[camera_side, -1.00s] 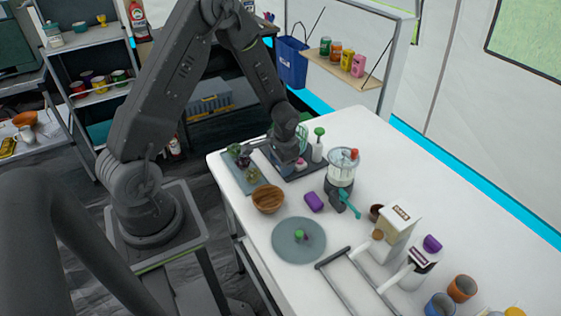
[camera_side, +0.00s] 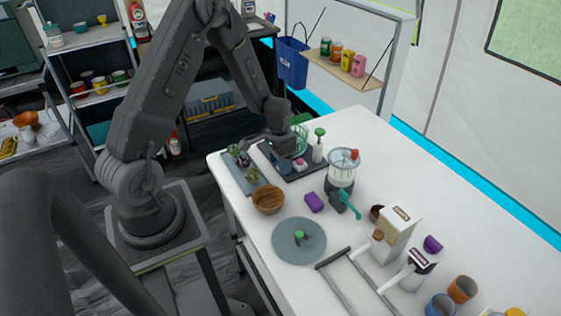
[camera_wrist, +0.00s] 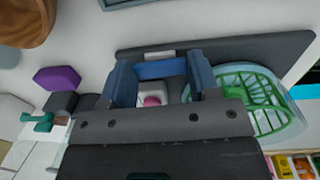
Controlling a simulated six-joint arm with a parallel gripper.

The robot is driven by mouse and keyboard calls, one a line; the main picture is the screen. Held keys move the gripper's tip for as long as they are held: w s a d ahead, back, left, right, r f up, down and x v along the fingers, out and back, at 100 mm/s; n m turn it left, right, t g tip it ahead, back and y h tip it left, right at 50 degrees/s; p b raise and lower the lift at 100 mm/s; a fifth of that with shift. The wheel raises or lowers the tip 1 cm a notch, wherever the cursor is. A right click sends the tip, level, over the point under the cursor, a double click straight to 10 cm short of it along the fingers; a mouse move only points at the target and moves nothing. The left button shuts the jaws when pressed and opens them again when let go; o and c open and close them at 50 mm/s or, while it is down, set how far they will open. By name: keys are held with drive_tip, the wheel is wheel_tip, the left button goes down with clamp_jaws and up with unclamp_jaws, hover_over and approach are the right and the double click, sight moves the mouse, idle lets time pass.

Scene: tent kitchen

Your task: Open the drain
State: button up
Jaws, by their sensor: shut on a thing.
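My gripper (camera_wrist: 160,80) is above the dark grey tray (camera_wrist: 225,48) at the far end of the table. Its blue-grey fingers are shut on a blue bar-like piece (camera_wrist: 161,69), which spans the space between them. In the side view, my gripper (camera_side: 278,155) shows at the tray's left part, with a small blue patch beside it. A white block with a pink top (camera_wrist: 152,96) sits between and beyond the fingers. A green slatted basket in a clear bowl (camera_wrist: 250,100) lies just right of the gripper. I cannot make out a drain; my gripper hides part of the tray.
A clear jar with a red knob and teal handle (camera_side: 342,170), a purple block (camera_side: 313,202), a wooden bowl (camera_side: 268,199) and a round grey plate (camera_side: 285,250) stand nearer. A green-topped bottle (camera_side: 318,146) stands on the tray. Cartons and cups fill the right side.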

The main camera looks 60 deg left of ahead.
idle(0.3)
drive_tip(key=o, duration=0.6)
drive_tip(key=shift+o, duration=0.2)
drive_tip(key=shift+d+y, duration=0.25)
drive_tip(key=shift+y, duration=0.95)
wheel_tip(320, 180, up, 14)
drive_tip(key=d, duration=0.2)
drive_tip(key=s+d+r+t, duration=0.3)
drive_tip(key=s+d+r, duration=0.5)
drive_tip(key=r, duration=0.4)
drive_tip(key=shift+s+d+r+t+h, duration=0.3)
drive_tip(key=shift+s+d+r, duration=0.1)
drive_tip(key=shift+d, duration=0.35)
